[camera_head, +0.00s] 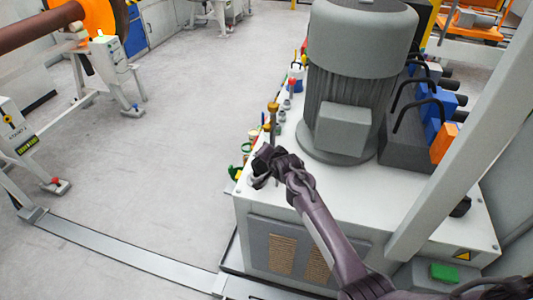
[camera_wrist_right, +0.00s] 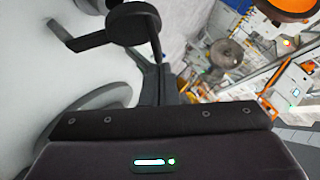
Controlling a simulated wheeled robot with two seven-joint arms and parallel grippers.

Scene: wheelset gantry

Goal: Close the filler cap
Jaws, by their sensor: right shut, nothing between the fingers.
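My right gripper (camera_head: 264,163) is shut and empty at the front left corner of the white tank top (camera_head: 330,205). In the right wrist view a dark round disc (camera_wrist_right: 132,18) stands beyond the gripper body, close to the fingers. I cannot tell whether it is the filler cap or whether the gripper touches it. A grey curved rim (camera_wrist_right: 75,100) lies on the white surface at left there. My left gripper is not in view.
A large grey motor (camera_head: 350,80) stands on the tank behind the gripper. Brass-topped fittings (camera_head: 273,110) line the tank's left edge. Blue valve blocks (camera_head: 440,105) and black hoses are at right, beside a slanted grey post (camera_head: 460,145).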

